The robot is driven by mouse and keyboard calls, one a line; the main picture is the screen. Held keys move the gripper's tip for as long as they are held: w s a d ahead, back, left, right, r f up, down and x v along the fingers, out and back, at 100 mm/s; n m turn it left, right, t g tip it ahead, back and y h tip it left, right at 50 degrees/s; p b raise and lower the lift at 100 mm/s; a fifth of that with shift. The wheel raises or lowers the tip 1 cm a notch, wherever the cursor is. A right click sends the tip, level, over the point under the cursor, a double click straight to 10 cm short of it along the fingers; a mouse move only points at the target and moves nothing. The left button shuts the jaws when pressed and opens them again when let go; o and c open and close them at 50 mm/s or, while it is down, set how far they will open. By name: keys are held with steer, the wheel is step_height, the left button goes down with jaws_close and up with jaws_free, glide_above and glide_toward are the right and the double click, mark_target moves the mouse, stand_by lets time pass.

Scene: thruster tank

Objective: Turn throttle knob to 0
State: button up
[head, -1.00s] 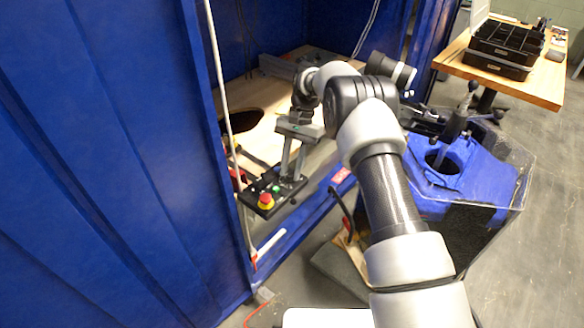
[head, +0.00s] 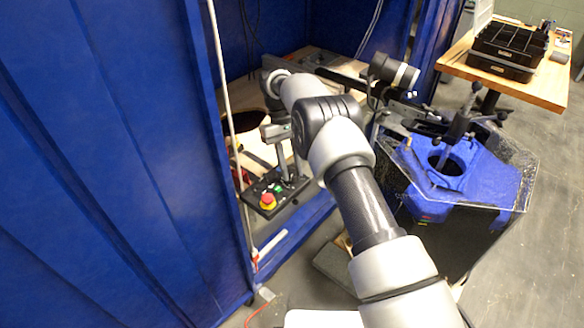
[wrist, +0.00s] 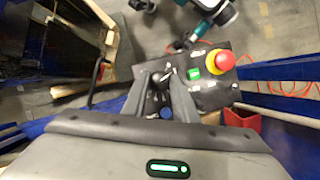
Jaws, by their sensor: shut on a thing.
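A small black control box (head: 285,198) sits at the edge of the blue enclosure. It bears a red emergency-stop button (head: 267,200) on a yellow base and a green button (head: 278,188). In the wrist view the red button (wrist: 221,62) and green button (wrist: 195,73) lie right of the fingers. My gripper (wrist: 165,77) reaches down to the box, its fingertips shut around the throttle knob. In the head view my gripper (head: 290,178) is partly covered by my arm.
Blue enclosure walls (head: 110,150) stand at the left, with a white pole (head: 228,130) near the box. A blue-topped stand (head: 480,175) with a clear shield is at the right. A wooden table (head: 545,85) carries black trays (head: 510,50). A red bin (wrist: 242,117) is near the box.

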steer(key=shift+s+a+f+n+t+h+p, duration=0.15)
steer(key=shift+n+t+h, duration=0.2)
steer(key=shift+n, duration=0.8)
steer(key=shift+r+n+t+h+p, duration=0.15)
steer(key=shift+n+t+h, duration=0.15)
steer(key=shift+n, duration=0.85)
steer(key=shift+f, duration=0.1)
steer(key=o, duration=1)
steer(key=shift+p+v, duration=0.5)
steer(key=shift+v, duration=3.25)
